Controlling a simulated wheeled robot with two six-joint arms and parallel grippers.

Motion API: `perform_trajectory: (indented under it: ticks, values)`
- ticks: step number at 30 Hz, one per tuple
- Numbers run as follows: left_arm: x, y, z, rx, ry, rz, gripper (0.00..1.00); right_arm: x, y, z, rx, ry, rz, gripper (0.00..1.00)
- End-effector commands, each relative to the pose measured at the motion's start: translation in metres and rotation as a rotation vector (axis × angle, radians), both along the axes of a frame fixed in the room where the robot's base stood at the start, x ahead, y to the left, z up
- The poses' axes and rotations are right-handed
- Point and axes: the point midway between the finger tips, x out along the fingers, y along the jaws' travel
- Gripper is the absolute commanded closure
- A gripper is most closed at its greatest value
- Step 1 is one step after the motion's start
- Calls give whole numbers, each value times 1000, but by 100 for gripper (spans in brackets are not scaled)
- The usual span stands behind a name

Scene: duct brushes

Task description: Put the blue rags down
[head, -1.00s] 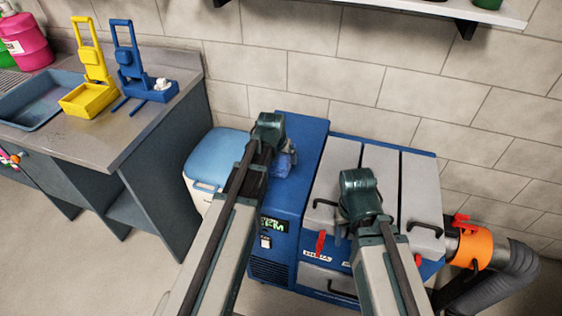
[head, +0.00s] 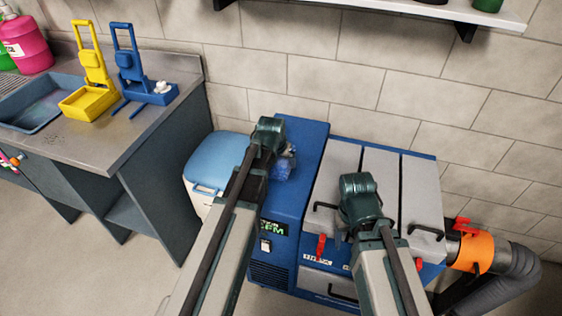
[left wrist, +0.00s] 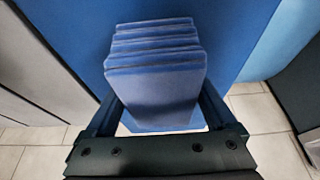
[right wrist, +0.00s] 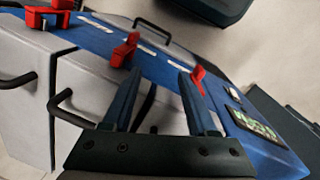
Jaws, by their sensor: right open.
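The blue rags (head: 284,168) form a folded stack, partly hidden behind my left gripper (head: 281,152) in the head view. In the left wrist view the stack (left wrist: 153,85) sits between the two fingers, which lie along its sides, so the gripper looks shut on it. The stack is over the blue top of the machine (head: 300,135); I cannot tell whether it touches that top. My right gripper (head: 352,226) is over the front of the machine's grey lids. In the right wrist view its fingers (right wrist: 160,78) are apart with nothing between them.
A blue-lidded white bin (head: 213,165) stands left of the machine. The counter (head: 130,135) holds a yellow caddy (head: 85,103) and a blue caddy (head: 150,95). Red latches (head: 321,246) and black handles (head: 427,232) stick out from the machine. An orange collar (head: 474,250) and hose are at right.

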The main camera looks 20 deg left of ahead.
Motion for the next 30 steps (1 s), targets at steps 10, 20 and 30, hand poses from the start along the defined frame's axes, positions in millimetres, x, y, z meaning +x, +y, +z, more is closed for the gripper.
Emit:
perform_trajectory:
  ticks: [10, 20, 30]
  values:
    - [0, 0, 0, 0, 0, 0, 80, 0, 0, 0, 0, 0, 0, 41]
    - [0, 0, 1, 0, 0, 0, 91, 0, 0, 1, 0, 0, 0, 41]
    - [0, -1, 19, 0, 0, 0, 91, 0, 0, 19, 0, 0, 0, 41]
